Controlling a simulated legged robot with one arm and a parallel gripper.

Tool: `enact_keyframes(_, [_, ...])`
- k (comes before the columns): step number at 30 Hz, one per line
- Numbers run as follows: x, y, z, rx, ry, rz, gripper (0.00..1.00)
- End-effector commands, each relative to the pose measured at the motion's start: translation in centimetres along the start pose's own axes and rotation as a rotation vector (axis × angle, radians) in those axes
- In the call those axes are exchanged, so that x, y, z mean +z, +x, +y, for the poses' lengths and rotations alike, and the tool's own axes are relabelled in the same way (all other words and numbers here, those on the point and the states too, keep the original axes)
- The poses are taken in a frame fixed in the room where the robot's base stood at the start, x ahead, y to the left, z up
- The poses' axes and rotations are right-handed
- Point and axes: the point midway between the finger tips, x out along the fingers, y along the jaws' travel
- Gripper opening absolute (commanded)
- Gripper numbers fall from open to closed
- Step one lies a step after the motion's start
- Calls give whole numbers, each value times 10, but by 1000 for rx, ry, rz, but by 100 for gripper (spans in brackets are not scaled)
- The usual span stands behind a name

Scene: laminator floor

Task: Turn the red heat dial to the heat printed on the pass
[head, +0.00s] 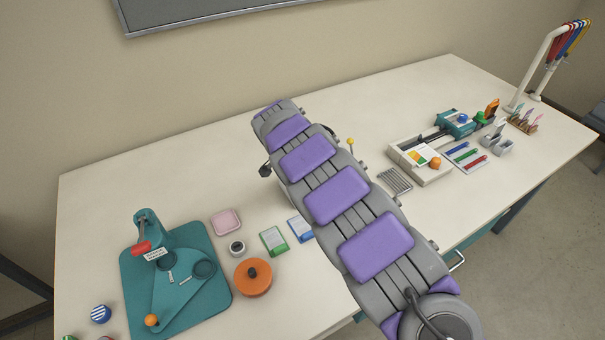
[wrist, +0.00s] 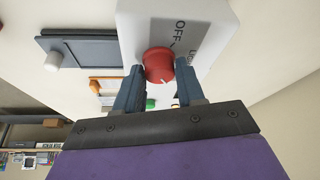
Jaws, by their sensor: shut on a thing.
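The red heat dial (wrist: 158,62) sits on the face of a white housing (wrist: 215,22) in the wrist view. My gripper (wrist: 160,72) has its two blue-grey fingers on either side of the dial, shut on it. A small white mark shows on the dial's lower edge. The word OFF is printed beside the dial, with another word partly cut off further right. In the head view my arm hides the dial, its housing and my gripper. A green card (head: 273,240) and a blue card (head: 300,229) lie left of my arm; their print is too small to read.
A teal board with a punch (head: 185,310), an orange round container (head: 252,277) and a pink dish (head: 226,222) stand on the left of the table. A white tray (head: 425,176) and a teal device (head: 456,122) stand on the right. The back left table is clear.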

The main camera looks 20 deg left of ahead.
Motion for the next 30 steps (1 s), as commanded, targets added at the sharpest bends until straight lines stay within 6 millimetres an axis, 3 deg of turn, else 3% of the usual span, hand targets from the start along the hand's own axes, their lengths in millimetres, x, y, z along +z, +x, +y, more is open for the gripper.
enact_keyframes(18, [3,1,-2,18,39,-4,8])
enact_keyframes(19, [3,1,-2,17,39,-4,39])
enact_keyframes(26, [2,0,-1,17,39,-2,61])
enact_keyframes(30, [1,-1,1,17,40,-2,61])
